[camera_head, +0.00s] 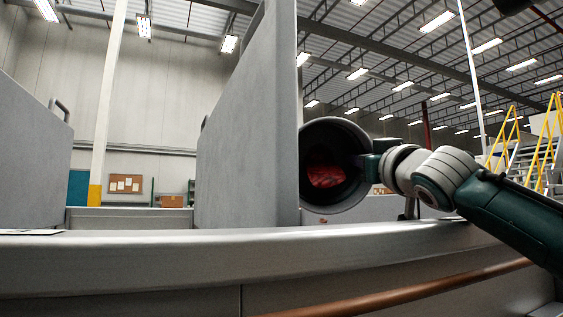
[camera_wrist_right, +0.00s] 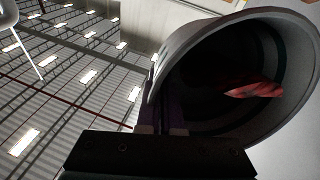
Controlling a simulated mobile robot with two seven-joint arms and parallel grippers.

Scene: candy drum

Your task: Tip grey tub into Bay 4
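The grey tub (camera_head: 316,143) is on its side in the head view, held in the air above the grey ledge with its mouth towards me. Red candy (camera_head: 326,176) lies inside it. My right gripper (camera_head: 368,165) is shut on the tub's wall at its right side. The right wrist view shows the tub (camera_wrist_right: 178,62) close up, with the gripper (camera_wrist_right: 165,115) at its wall and red candy (camera_wrist_right: 254,89) inside. Grey dividers separate bays behind the ledge; no bay number is readable, so I cannot tell which is Bay 4. My left gripper is not visible.
A tall grey divider (camera_head: 245,130) stands immediately left of the tub. Another divider (camera_head: 32,150) stands at far left, with an open bay between them. The grey ledge (camera_head: 150,250) runs across the front, with a copper-coloured rail (camera_head: 410,292) below.

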